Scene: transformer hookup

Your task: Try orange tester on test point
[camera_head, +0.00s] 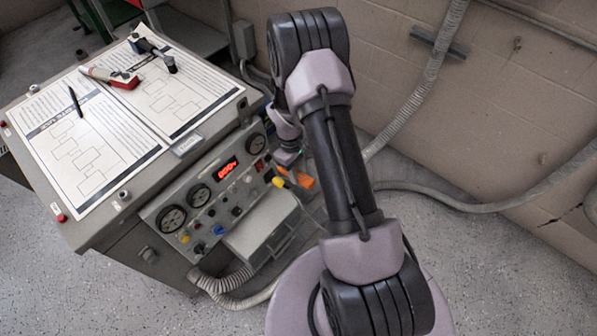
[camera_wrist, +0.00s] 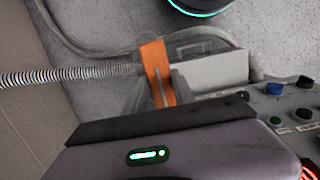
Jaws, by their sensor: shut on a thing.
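The orange tester (camera_head: 303,180) is at the right end of the control panel, beside my gripper (camera_head: 294,172). In the wrist view the orange tester (camera_wrist: 155,62) stands between the two grey fingers of my gripper (camera_wrist: 160,88), which is shut on it. A yellow piece (camera_head: 278,181) shows just left of the tester in the head view; I cannot tell whether it is part of the tester or of the panel. I cannot make out the test point for certain in either view.
The grey panel (camera_head: 205,200) carries dials, knobs and a red lit display (camera_head: 227,169). A grey box (camera_head: 262,228) juts out below it. Ribbed hoses run along the wall and floor.

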